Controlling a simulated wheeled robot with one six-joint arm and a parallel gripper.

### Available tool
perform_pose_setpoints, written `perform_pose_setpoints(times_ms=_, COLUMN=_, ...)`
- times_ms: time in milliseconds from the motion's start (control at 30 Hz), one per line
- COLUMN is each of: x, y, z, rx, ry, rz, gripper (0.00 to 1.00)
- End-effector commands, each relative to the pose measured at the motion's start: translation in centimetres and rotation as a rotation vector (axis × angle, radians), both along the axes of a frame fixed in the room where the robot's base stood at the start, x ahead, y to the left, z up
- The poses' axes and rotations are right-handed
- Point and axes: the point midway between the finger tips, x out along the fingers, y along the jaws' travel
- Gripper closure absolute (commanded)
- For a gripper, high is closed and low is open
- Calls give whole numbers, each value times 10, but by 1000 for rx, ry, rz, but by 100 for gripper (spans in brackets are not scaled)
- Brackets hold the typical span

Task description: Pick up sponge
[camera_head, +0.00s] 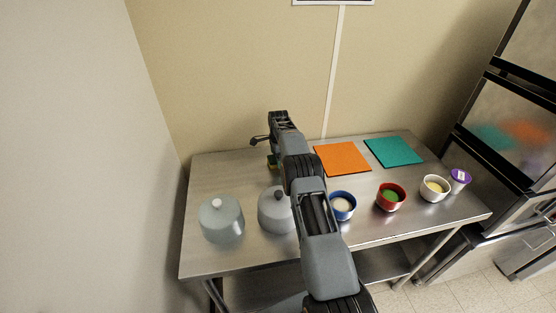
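A small yellow and green thing that looks like the sponge (271,161) shows at the back left of the steel table. Most of it is hidden behind my arm, so I cannot tell whether it rests on the table. My gripper (259,141) is at the far end of my arm, just above and left of that thing in the picture. Its dark fingers are small and seen from behind. I cannot tell whether they are open or touch the sponge.
The steel table (230,172) holds a lidded grey-green pot (221,222), a grey lidded pot (271,214), blue (343,214), red (391,206) and white (433,195) bowls, and a purple-lidded cup (460,184). Orange (342,159) and teal (393,152) boards lie behind. A steel refrigerator (510,140) stands right.

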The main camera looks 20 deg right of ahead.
Motion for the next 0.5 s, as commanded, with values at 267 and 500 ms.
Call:
perform_pose_setpoints(times_ms=267, x=0, y=0, z=-13, rx=0, ry=-1, rz=0, gripper=6)
perform_pose_setpoints(times_ms=500, x=0, y=0, z=-13, rx=0, ry=-1, rz=0, gripper=16)
